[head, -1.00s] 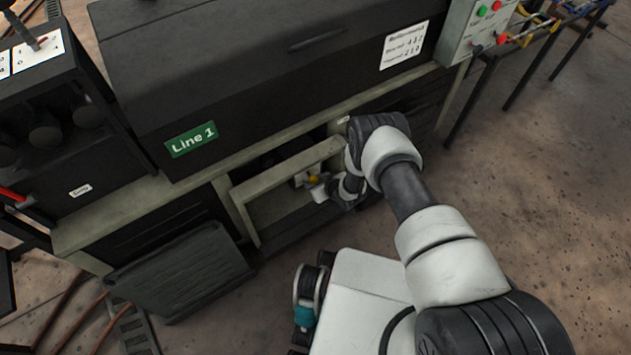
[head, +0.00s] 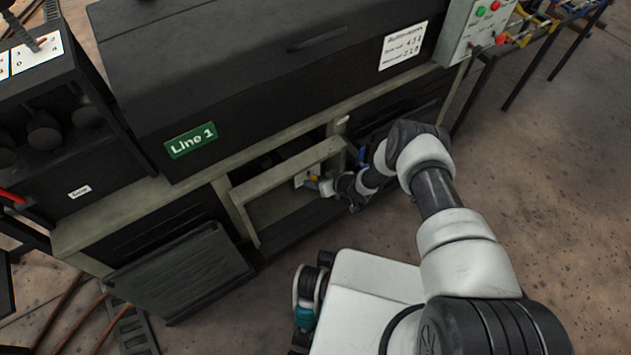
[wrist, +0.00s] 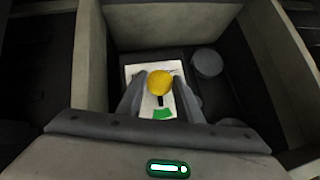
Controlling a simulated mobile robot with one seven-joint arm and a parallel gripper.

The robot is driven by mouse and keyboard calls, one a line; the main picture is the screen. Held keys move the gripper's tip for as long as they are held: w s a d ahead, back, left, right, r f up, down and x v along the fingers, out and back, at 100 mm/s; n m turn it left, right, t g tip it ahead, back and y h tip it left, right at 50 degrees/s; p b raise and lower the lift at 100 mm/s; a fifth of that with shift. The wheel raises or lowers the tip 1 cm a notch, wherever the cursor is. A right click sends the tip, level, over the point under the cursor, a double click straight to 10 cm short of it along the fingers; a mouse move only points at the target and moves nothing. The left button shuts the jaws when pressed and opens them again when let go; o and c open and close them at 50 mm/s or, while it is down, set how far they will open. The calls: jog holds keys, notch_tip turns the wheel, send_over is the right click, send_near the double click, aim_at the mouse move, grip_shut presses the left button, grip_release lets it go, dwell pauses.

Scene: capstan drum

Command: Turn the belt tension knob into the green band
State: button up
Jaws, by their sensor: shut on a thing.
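The belt tension knob (wrist: 159,83) is round and yellow in the wrist view, with a dark pointer mark below it. It sits on a white plate (wrist: 133,72), and a green band (wrist: 163,113) shows on the plate just below the knob. My gripper (wrist: 159,88) is shut on the knob, one grey finger on each side. In the head view my gripper (head: 325,187) reaches into the open bay of the machine (head: 290,165). The knob is only a small yellow spot (head: 313,178) there.
The bay's pale frame walls (wrist: 88,55) stand close on both sides of my gripper. A grey round part (wrist: 207,62) sits right of the plate. A removed dark panel (head: 180,272) leans on the floor at left. Open floor lies to the right.

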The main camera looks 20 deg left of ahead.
jog(key=o, duration=1)
jog(key=p+v, duration=0.6)
jog(key=v, duration=1.1)
jog(key=shift+d+r, duration=0.15)
jog(key=shift+d, duration=0.05)
